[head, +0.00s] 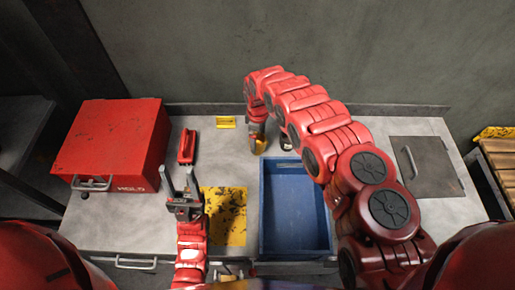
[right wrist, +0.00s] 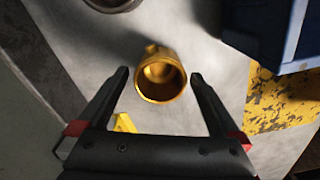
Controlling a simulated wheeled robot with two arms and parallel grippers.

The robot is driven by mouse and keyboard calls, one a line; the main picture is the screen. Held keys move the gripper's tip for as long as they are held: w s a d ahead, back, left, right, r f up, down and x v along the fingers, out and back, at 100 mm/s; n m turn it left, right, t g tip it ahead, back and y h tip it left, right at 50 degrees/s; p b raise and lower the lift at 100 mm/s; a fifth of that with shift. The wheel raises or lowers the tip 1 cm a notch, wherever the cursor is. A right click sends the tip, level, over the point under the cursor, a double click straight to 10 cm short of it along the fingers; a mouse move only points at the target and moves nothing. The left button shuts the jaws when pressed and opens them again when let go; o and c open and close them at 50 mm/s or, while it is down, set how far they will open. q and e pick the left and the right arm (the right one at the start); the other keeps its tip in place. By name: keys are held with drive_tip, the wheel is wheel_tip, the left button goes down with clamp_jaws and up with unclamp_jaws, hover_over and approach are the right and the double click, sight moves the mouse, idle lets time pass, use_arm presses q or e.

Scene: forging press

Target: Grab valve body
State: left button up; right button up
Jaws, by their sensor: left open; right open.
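The valve body looks like a brass-coloured hollow piece with a round open mouth and a small stub; it stands on the grey bench. The valve body (right wrist: 160,88) shows in the right wrist view between and slightly beyond the fingertips of my open right gripper (right wrist: 160,74), and I see no contact. In the head view the valve body (head: 260,147) is partly hidden under my right gripper (head: 257,132), which points down at it. My left gripper (head: 180,175) is open and empty, with its fingers pointing away over the bench, left of the yellow mat.
A blue bin (head: 263,222) stands right of a worn yellow mat (head: 238,205). A red box (head: 115,135), a red piece (head: 187,147) and a yellow bracket (head: 226,122) are on the left and back. A round metal part (head: 286,144) stands close right of the valve body.

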wheel_tip(320, 180, down, 5)
drive_tip(key=b, duration=0.3)
drive_tip(key=shift+a, duration=0.15)
drive_tip(key=shift+r, duration=0.1)
drive_tip(key=shift+c, duration=0.7)
clamp_jaws()
